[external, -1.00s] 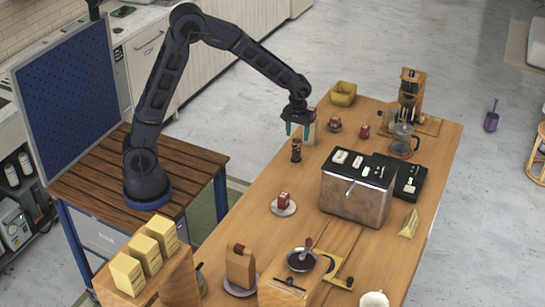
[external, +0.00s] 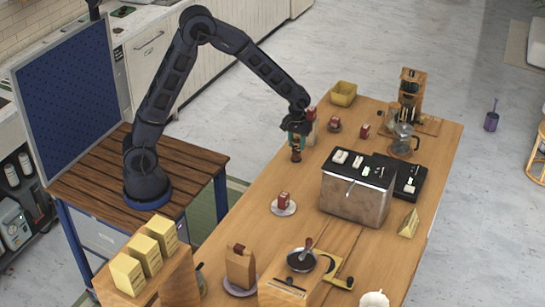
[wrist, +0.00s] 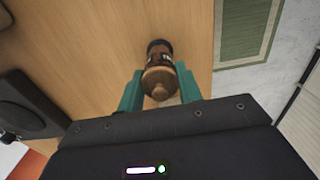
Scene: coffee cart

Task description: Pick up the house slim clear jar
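The slim jar (external: 296,156), with dark contents and a brown lid, stands on the wooden table near its left edge. In the wrist view the jar (wrist: 160,60) is seen from above, with its rounded brown lid towards me. My gripper (external: 297,142) is lowered over it, its green fingers pointing down on either side of the upper jar. In the wrist view my gripper (wrist: 160,85) is open around the jar, with a narrow gap showing beside each finger. The jar's label is too small to read.
A red-and-pale package (external: 311,121) stands close behind my gripper. A metal box with a black top (external: 357,190) is to the right. A small red item on a saucer (external: 283,207) is nearer the camera. The tabletop around the jar is clear.

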